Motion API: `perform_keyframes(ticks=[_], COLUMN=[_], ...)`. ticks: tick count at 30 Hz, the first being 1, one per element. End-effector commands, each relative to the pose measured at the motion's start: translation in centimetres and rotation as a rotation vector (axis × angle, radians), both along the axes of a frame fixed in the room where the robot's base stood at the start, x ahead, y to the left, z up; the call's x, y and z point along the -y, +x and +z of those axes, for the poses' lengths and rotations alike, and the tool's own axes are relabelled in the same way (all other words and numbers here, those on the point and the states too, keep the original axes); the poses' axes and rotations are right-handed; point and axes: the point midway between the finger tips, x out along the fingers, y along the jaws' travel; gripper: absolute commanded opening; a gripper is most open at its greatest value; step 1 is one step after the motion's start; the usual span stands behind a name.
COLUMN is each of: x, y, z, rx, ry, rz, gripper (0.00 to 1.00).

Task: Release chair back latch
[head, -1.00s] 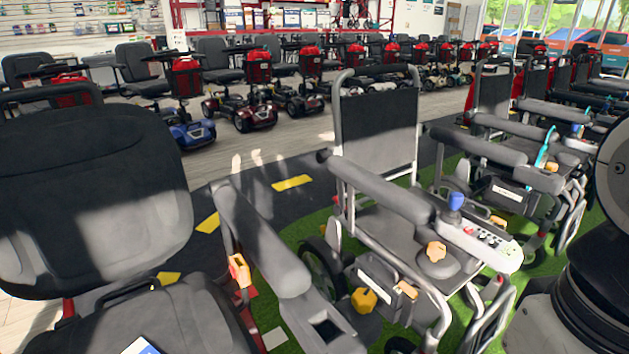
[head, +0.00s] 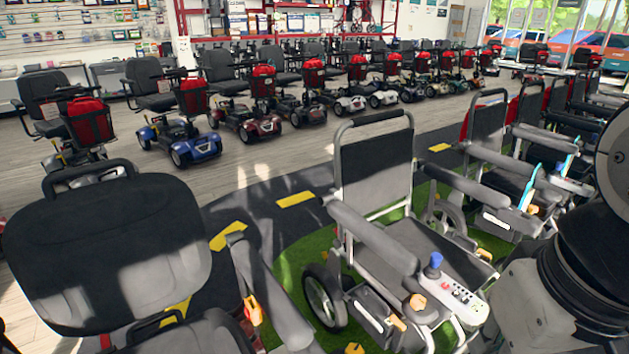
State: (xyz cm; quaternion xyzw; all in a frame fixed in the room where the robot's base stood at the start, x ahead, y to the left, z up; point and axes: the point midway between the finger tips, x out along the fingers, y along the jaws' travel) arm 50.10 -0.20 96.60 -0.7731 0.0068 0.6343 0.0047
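A large dark grey chair back (head: 112,255) with a carry handle on top stands upright at the left front. An orange latch-like lever (head: 252,310) sits beside its seat, below its armrest (head: 275,290). A powered wheelchair (head: 378,165) stands to its right, its back upright, with a blue-knobbed joystick (head: 433,264) on the armrest panel. Orange levers (head: 397,323) show low on its frame. I cannot tell which lever is the back latch. Dark and grey parts of my arm fill the right edge. My gripper is not in view.
More wheelchairs (head: 500,180) stand close together at the right. A row of scooters (head: 185,125) lines the back. Bare wooden floor (head: 255,170) and a dark strip with yellow marks (head: 296,199) lie between.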

Motion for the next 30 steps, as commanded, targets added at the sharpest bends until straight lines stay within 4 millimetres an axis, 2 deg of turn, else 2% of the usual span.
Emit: perform_keyframes(ticks=[1, 15, 21, 30], x=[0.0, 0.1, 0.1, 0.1], y=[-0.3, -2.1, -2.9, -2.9], z=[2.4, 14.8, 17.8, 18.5], rx=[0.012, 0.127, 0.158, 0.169], ry=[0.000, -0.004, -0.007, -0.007], rz=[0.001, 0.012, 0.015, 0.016], gripper=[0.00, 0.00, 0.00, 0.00])
